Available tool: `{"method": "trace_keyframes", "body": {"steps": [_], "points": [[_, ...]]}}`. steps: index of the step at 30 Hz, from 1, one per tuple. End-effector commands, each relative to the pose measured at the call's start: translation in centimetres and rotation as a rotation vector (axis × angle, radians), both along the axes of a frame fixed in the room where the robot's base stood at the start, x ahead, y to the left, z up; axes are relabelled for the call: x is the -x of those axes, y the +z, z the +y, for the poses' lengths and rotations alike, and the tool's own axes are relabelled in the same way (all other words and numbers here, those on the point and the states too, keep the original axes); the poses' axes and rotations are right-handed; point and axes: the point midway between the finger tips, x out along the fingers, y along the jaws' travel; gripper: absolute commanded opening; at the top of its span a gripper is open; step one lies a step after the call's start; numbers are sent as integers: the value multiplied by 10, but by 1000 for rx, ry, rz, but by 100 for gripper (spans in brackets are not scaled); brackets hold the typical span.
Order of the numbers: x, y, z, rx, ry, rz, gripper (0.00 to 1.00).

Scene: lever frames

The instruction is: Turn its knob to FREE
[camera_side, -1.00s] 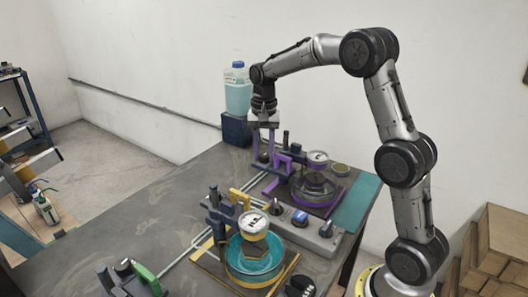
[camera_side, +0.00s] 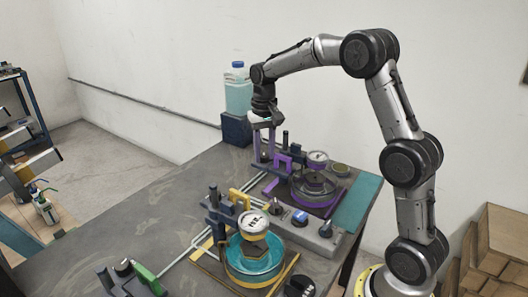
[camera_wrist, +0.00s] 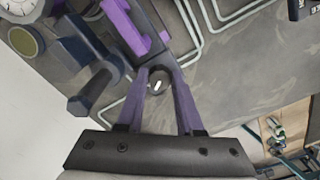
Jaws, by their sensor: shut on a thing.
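My gripper (camera_side: 264,162) points down at the far end of the table, behind the purple-based frame (camera_side: 317,207). In the wrist view its two purple fingers (camera_wrist: 158,84) are shut on a small dark round knob (camera_wrist: 157,87) with a short white mark. Its label is not readable. The knob is hidden in the side view. The frame's purple lever (camera_wrist: 139,26) stands beside the fingers, above them in the wrist view. A gauge (camera_side: 318,157) sits over the frame's round base.
A nearer frame with a teal ring (camera_side: 279,262), yellow lever (camera_side: 239,197) and gauge (camera_side: 253,223) stands in front. A grey control box (camera_side: 313,233) with a blue switch (camera_side: 300,216) lies between. A blue bottle (camera_side: 238,95) stands behind my gripper. The table's left part (camera_side: 145,215) is clear.

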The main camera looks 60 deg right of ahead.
Motion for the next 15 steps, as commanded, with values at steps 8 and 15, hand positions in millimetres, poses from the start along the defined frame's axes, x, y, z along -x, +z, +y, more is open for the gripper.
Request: {"method": "trace_keyframes", "body": {"steps": [8, 15], "points": [[0, 2, -1, 0, 261, -2, 0], [1, 2, -1, 0, 486, -2, 0]]}}
